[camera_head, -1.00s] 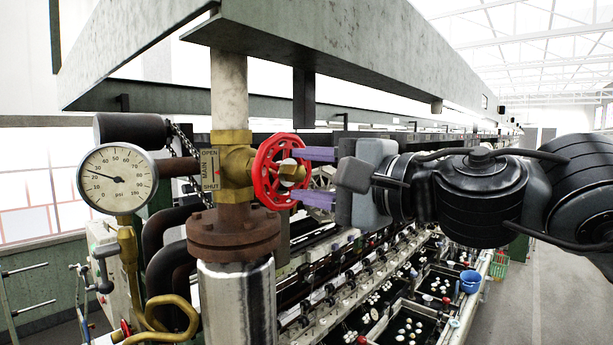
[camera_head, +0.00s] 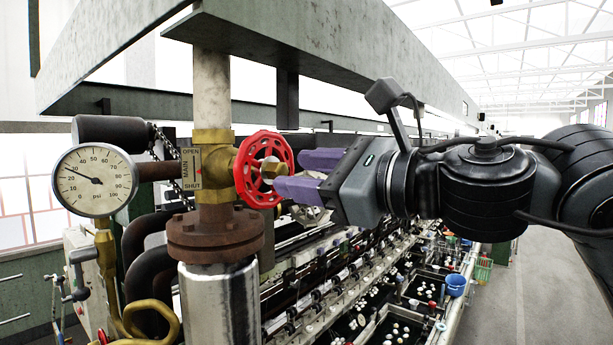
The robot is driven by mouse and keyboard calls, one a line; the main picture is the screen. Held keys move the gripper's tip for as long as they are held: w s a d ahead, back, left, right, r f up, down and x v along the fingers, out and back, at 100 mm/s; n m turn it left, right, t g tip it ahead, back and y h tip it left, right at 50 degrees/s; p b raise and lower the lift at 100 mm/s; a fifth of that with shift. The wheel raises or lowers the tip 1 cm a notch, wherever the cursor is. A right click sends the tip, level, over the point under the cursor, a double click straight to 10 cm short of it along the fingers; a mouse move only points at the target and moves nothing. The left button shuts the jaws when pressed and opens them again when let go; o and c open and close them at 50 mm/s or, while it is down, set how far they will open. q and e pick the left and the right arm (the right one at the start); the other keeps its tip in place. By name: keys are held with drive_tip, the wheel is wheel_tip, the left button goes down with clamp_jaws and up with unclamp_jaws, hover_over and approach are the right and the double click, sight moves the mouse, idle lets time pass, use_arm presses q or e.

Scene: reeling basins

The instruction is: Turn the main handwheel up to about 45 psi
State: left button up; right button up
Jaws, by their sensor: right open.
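The main handwheel (camera_head: 241,172) is a red spoked wheel on a brass valve, with a pale-tipped hub. A plate (camera_head: 191,169) beside it reads OPEN, MAIN, SHUT. The round psi gauge (camera_head: 95,196) is at the left; its needle points up-left, near 30. My right gripper (camera_head: 290,173) comes in from the right, open, its two purple fingers pointing at the wheel. The lower fingertip overlaps the wheel's lower right rim; the upper one lies just right of the rim. I cannot tell whether they touch it. My left gripper is not in view.
A rusty flange (camera_head: 215,238) and steel cylinder (camera_head: 220,300) stand below the valve. A grey-green beam (camera_head: 330,50) runs overhead. Basins with white cocoons and a blue bucket (camera_head: 456,285) lie lower right. Dark curved pipes (camera_head: 150,240) are left of the flange.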

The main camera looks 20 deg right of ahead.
sight(284, 171)
drive_tip(key=m, duration=0.6)
drive_tip(key=shift+m, duration=0.3)
drive_tip(key=shift+w+a, duration=0.3)
drive_tip(key=shift+w, duration=0.3)
drive_tip(key=shift+p+x, duration=0.5)
drive_tip(key=shift+x, duration=0.35)
drive_tip(key=shift+c, duration=0.2)
